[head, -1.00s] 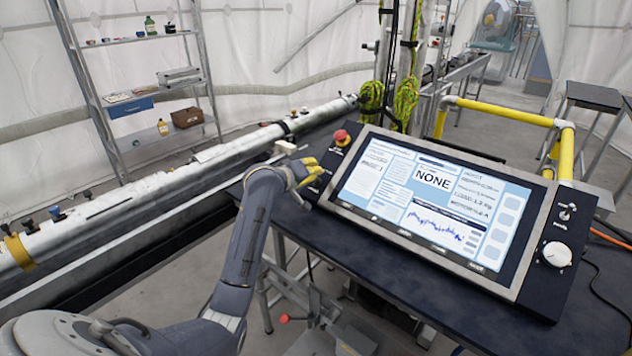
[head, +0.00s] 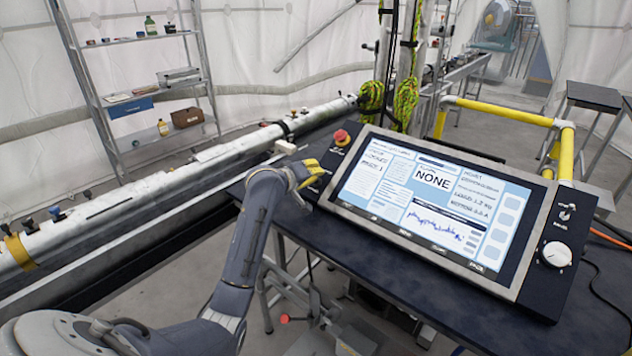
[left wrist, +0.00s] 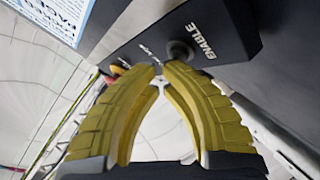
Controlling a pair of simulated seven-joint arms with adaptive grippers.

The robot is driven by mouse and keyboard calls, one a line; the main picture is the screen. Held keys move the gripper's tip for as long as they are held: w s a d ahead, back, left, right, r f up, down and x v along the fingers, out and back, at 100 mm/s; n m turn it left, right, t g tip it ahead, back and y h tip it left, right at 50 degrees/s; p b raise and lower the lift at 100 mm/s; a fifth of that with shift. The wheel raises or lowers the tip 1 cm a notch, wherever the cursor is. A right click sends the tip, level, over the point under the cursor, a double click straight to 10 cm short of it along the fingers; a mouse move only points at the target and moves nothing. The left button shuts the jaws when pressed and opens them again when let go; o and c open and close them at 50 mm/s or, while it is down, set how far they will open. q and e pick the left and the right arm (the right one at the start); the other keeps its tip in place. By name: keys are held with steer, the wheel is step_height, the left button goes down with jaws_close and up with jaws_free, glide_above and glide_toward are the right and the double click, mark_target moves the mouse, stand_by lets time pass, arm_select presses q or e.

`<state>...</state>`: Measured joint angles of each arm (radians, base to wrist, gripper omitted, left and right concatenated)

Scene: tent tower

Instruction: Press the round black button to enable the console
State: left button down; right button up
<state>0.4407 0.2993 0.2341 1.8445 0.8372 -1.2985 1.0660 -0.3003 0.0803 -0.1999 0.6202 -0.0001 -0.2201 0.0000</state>
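The console (head: 430,205) stands tilted on a dark table, its screen lit and showing "NONE". In the left wrist view the round black button (left wrist: 181,49) sits on the dark panel beside the word "ENABLE". My left gripper (head: 318,168) is at the console's left edge. In the left wrist view its yellow fingers (left wrist: 160,68) come together at the tips, with nothing seen between them. The right-hand fingertip overlaps the button's lower edge; I cannot tell whether it touches. In the head view the button is not discernible near the gripper. My right gripper is not in view.
A red mushroom button (head: 341,138) sits at the console's upper left corner. A white knob (head: 557,254) and small switches are on its right panel. The dark table top (head: 400,285) is clear in front. A yellow rail (head: 500,112) stands behind the console.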

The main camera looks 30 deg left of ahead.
arm_select(q)
steer(key=shift+w+f, duration=0.1)
steer(key=shift+f, duration=0.05)
stand_by(0.6)
steer(key=shift+s+r, duration=0.45)
steer(key=shift+r, duration=0.25)
steer(key=shift+a, duration=0.1)
steer(key=shift+s+a+r, duration=0.1)
steer(key=shift+s+r, duration=0.6)
steer(key=shift+r, duration=0.35)
steer(key=shift+s+a+r, duration=0.1)
steer(key=shift+s+r, duration=0.6)
steer(key=shift+r, duration=0.3)
